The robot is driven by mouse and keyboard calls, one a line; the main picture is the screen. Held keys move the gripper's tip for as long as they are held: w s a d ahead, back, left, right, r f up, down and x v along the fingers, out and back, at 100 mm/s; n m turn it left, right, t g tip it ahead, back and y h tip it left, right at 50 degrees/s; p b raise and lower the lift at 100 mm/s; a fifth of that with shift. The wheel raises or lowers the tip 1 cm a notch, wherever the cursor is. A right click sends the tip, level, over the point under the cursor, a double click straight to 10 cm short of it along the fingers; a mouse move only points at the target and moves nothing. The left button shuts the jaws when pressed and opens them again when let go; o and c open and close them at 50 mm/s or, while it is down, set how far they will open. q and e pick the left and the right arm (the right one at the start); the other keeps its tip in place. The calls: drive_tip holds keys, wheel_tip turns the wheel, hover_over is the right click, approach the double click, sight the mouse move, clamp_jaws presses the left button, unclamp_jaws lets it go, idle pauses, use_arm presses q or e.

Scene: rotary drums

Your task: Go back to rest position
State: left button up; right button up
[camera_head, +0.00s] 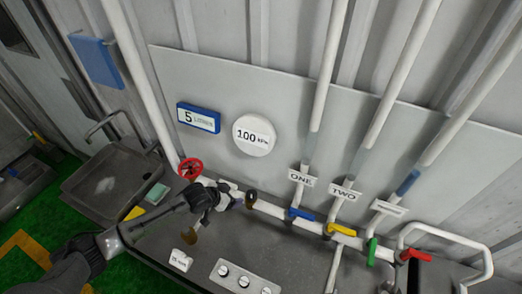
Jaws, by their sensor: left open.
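My left gripper (220,218) reaches in from the lower left, over the left part of the grey bench. Its two dark fingertips are spread apart, and nothing shows between them. A red round handwheel (190,168) sits on the white pipe just up and left of the gripper. A horizontal white pipe (270,208) runs right from behind the gripper, which hides part of it. I cannot tell whether the gripper touches the pipe. My right gripper is not in view.
Blue (301,214), yellow (342,230), green (372,251) and red (415,255) valve levers line the pipe at right. A panel with round knobs (243,281) lies on the bench. A grey sink (110,185) stands at left. A white handrail (455,240) rises at right.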

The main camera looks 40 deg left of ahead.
use_arm(q)
drive_tip(key=s+d+r+m+g+y, duration=0.1)
drive_tip(key=s+d+r, duration=0.3)
drive_tip(key=s+d, duration=0.4)
drive_tip(key=s+d+r+g+y, duration=0.1)
drive_tip(key=s+d+r+y, duration=0.1)
drive_tip(key=s+d+r, duration=0.6)
drive_tip(key=s+d+f+n+g+h, duration=0.1)
drive_tip(key=s+f+g, duration=0.2)
drive_tip(key=s+f, duration=0.5)
drive_tip(key=s, duration=0.4)
drive_tip(key=shift+s+f, duration=0.2)
drive_tip(key=shift+f, duration=0.15)
drive_tip(key=shift+d, duration=0.1)
idle(1.7)
